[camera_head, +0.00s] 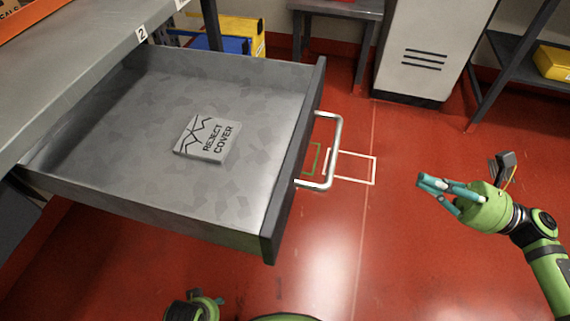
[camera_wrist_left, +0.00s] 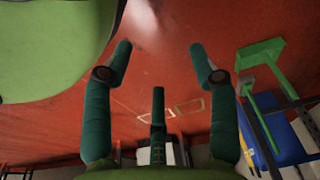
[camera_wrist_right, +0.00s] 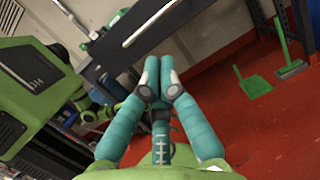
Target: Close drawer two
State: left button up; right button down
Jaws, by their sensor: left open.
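Drawer two (camera_head: 290,165) is pulled far out from under the grey bench top, beside the label "2" (camera_head: 141,35). A grey block marked "REJECT COVER" (camera_head: 207,139) lies inside it. The drawer's pale bar handle (camera_head: 336,150) is on its dark front; a pale bar like it also shows in the right wrist view (camera_wrist_right: 155,22). My right gripper (camera_head: 430,188) is to the right of the handle, apart from it; its fingers are together and empty in the right wrist view (camera_wrist_right: 159,75). My left gripper (camera_wrist_left: 160,50) is open and empty; only part of its arm shows low in the head view.
A pale cabinet (camera_head: 425,50) stands at the back, with a dark shelf holding a yellow bin (camera_head: 553,62) at right. Yellow and blue boxes (camera_head: 238,35) are behind the drawer. The red floor (camera_head: 400,250) between handle and right gripper is clear.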

pick_arm(q)
jog(key=shift+s+a+f+p, duration=0.1)
jog(key=shift+s+f+p, duration=0.15)
jog(key=shift+f+p, duration=0.45)
jog(key=shift+s+a+f+p, duration=0.1)
jog(key=shift+s+f+p, duration=0.2)
jog(key=shift+f, duration=0.75)
pick_arm(e)
jog(key=w+a+r+n+g, duration=0.1)
jog(key=a, duration=0.6)
jog(key=w+a+r+n, duration=0.1)
jog(key=a+r, duration=0.1)
jog(key=a, duration=0.5)
jog(key=shift+w+a+n+g, duration=0.15)
jog(key=shift+w+n+g, duration=0.15)
jog(key=shift+g, duration=0.1)
